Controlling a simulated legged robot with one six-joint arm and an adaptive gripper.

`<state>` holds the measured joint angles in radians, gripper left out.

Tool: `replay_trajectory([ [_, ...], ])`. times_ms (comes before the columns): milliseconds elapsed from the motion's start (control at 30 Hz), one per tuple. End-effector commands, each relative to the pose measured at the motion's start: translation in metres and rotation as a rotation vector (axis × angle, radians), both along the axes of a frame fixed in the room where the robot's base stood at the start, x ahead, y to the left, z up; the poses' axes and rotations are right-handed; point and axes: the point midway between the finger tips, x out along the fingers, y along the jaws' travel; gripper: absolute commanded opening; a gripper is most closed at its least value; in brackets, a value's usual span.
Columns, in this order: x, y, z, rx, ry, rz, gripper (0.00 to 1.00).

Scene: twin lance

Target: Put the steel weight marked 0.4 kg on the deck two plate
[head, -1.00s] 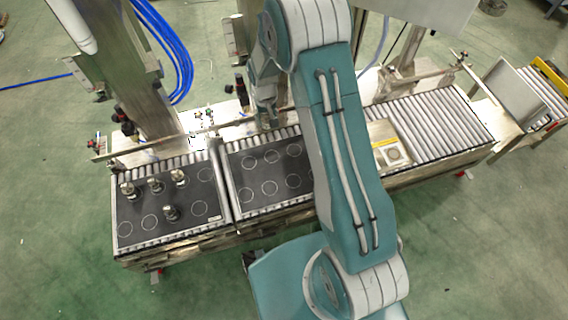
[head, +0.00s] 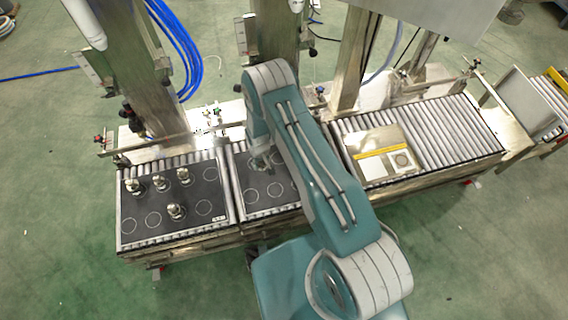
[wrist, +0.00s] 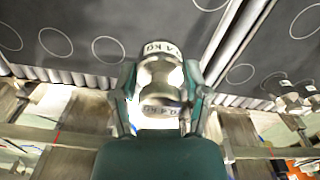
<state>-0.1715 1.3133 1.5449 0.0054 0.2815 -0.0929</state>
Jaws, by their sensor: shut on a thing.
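My gripper (wrist: 161,88) is shut on a shiny steel weight (wrist: 160,72) whose bands read 0.4 KG. The weight sits between both fingers in the wrist view. In the head view my gripper (head: 262,160) is over the middle dark plate (head: 248,208), which has printed circles and no weight visible on it; my arm hides its right part. I cannot read which plate is deck two. In the wrist view the middle plate (wrist: 70,15) is at left, below the held weight.
A roller conveyor (head: 450,125) runs along to the right, with a pale panel with a yellow stripe (head: 375,152) on it. Steel columns (head: 355,60) and a rail (head: 160,143) stand behind the plates. A narrow roller gap separates the two dark plates.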

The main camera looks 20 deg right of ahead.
Motion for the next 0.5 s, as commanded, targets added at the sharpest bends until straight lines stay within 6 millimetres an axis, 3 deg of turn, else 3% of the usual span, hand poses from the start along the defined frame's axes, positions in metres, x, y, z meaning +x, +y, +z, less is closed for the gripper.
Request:
replay_trajectory([
  [300, 0.048, -0.045, -0.029, -0.002, -0.001, -0.004, 0.0],
  [500, 0.066, -0.062, -0.053, -0.002, 0.0, -0.003, 0.0],
])
